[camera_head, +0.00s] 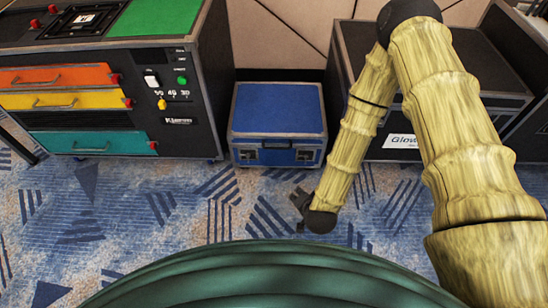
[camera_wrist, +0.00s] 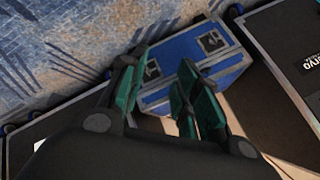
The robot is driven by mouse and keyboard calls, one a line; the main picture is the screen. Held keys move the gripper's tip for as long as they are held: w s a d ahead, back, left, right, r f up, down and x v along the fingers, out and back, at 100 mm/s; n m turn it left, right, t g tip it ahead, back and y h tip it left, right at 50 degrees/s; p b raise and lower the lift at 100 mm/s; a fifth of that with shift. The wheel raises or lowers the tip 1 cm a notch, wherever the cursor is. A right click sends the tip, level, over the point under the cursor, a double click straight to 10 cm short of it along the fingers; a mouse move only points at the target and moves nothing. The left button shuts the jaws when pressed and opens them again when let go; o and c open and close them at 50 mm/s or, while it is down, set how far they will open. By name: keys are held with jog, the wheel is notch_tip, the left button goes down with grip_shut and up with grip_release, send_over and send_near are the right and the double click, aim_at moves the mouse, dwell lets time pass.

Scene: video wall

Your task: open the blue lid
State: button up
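The blue lid (camera_head: 279,107) is the flat top of a small blue case (camera_head: 276,151) with grey metal edges, standing on the carpet. The lid lies closed, and the case's front has dark latches or handles. My gripper (camera_head: 299,198) is in front of the case, a little to its right and apart from it. In the wrist view the case (camera_wrist: 196,68) shows beyond my gripper's green fingers (camera_wrist: 158,95). The fingers are spread with a gap between them and nothing held.
A dark cabinet (camera_head: 180,100) with orange, yellow and teal drawers stands close on the left. A black case with a white label (camera_head: 400,141) stands on the right, partly behind my arm. The patterned carpet (camera_head: 170,205) in front is clear.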

jog(key=w+a+f+m+t+b, duration=0.4)
jog(key=w+a+f+b, duration=0.2)
jog(key=w+b, duration=0.3)
jog(key=m+t+h+b, duration=0.2)
jog(key=m+t+b, duration=0.3)
jog(key=b, duration=0.5)
send_near(274, 148)
jog(key=shift+m+g, duration=0.7)
jog(key=b+x, duration=0.1)
jog(key=x, duration=0.2)
jog(key=b+x, duration=0.2)
jog(key=x, duration=0.2)
jog(key=b+x, duration=0.2)
jog(key=x, duration=0.1)
jog(key=shift+w+r, duration=0.25)
jog(key=shift+r, duration=0.1)
grip_shut()
